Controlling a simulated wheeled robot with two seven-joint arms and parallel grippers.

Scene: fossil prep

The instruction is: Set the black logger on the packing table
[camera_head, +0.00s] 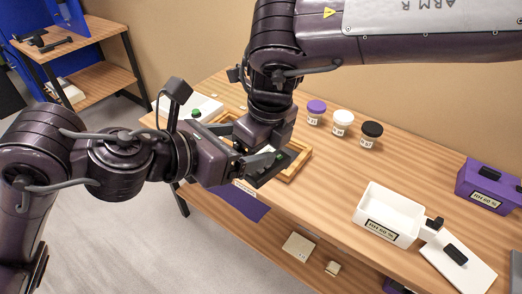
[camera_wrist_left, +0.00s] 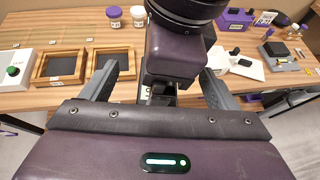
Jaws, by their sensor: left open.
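My left gripper (camera_head: 282,160) reaches in from the left with its fingers apart; they also show wide apart in the left wrist view (camera_wrist_left: 158,85). My right gripper (camera_head: 266,148) points down from above, between the left fingers. A small dark piece (camera_wrist_left: 160,97) shows below the right gripper in the wrist view; I cannot tell whether it is the black logger or part of the fingers. The right fingers are mostly hidden, so their state is unclear. The work table (camera_head: 325,165) lies beneath both grippers. Which table is the packing table is not marked.
Wooden trays (camera_wrist_left: 60,66) stand on the table behind the grippers. Jars with purple (camera_head: 316,106), white and black lids stand at the back. A white bin (camera_head: 388,212) and a purple bin (camera_head: 488,186) are at right. A shelf table (camera_head: 90,38) stands far left.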

